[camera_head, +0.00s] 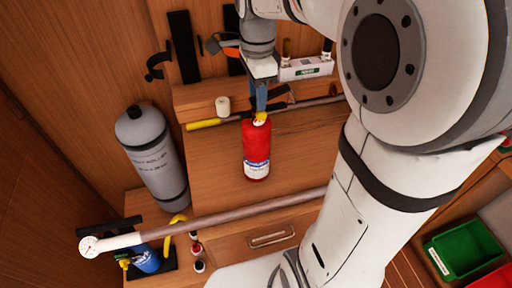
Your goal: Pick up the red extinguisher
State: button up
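The red extinguisher (257,152) stands upright on the wooden cabinet top near the middle of the head view. It has a white and blue label low on its body and a yellow part at its top. My gripper (260,108) points down at the extinguisher's top. Its blue-grey fingers meet or overlap the yellow part in the picture. I cannot tell whether they touch it or whether they are open or shut. My white arm covers the right of the view.
A grey gas cylinder (154,160) stands left of the cabinet. A long pole (240,213) crosses in front of the extinguisher. Behind are a white cup-like item (222,106), a yellow-handled tool (203,123) and a white box (306,69). A green bin (465,250) is lower right.

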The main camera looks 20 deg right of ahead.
grip_shut()
dwell(1.0)
jog(key=shift+r, duration=0.15)
